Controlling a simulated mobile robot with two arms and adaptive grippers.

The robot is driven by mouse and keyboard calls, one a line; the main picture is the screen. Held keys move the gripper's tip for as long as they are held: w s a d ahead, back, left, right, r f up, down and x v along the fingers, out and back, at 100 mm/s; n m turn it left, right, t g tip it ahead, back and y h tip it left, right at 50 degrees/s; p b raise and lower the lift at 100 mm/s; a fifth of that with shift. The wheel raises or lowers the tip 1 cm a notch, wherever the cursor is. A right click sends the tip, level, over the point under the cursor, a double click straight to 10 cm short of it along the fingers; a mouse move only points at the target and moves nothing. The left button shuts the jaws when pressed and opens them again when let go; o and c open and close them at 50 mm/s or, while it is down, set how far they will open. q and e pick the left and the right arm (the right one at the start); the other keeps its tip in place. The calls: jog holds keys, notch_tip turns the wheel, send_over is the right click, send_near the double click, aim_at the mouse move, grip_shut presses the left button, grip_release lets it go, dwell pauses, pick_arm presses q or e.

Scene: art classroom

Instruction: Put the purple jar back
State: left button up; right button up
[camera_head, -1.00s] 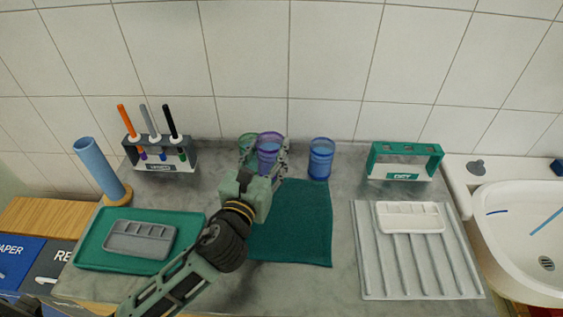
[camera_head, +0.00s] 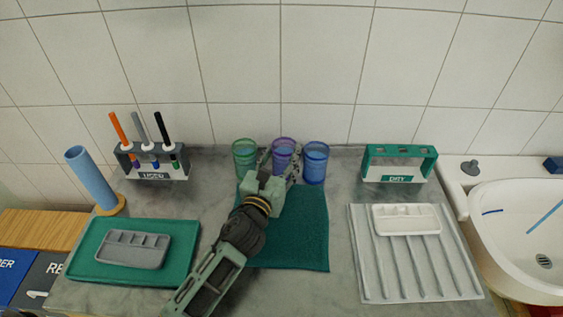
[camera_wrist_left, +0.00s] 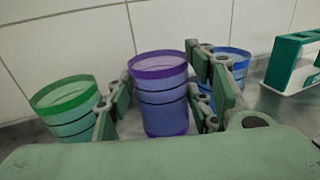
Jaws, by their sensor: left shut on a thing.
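The purple jar (camera_head: 283,152) stands at the back of the counter, between a green jar (camera_head: 245,157) on its left and a blue jar (camera_head: 315,161) on its right. My left gripper (camera_head: 279,164) is around the purple jar, shut on it. In the left wrist view the purple jar (camera_wrist_left: 160,94) is upright between the two fingers, with the green jar (camera_wrist_left: 68,107) at left and the blue jar (camera_wrist_left: 236,62) partly hidden behind the right finger. I cannot tell whether the purple jar touches the counter. My right gripper is not in view.
A teal mat (camera_head: 302,235) lies in front of the jars. A brush rack (camera_head: 152,163) and blue tube (camera_head: 90,177) stand at left, above a green tray (camera_head: 185,240). A green-white DRY rack (camera_head: 400,163), ribbed drying mat (camera_head: 400,275) and sink (camera_head: 520,215) are at right.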

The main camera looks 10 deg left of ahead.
pick_arm(q)
jog(key=shift+f, duration=0.35)
jog(key=shift+f, duration=0.15)
jog(key=o, duration=1.3)
jog(key=shift+o, duration=0.2)
jog(key=shift+s, duration=0.15)
jog(key=s, duration=0.3)
jog(key=s+a, duration=0.1)
jog(key=s, duration=0.3)
jog(key=s+b, duration=0.1)
jog(key=s, duration=0.2)
jog(key=shift+s+a, duration=0.15)
jog(key=shift+s, duration=0.65)
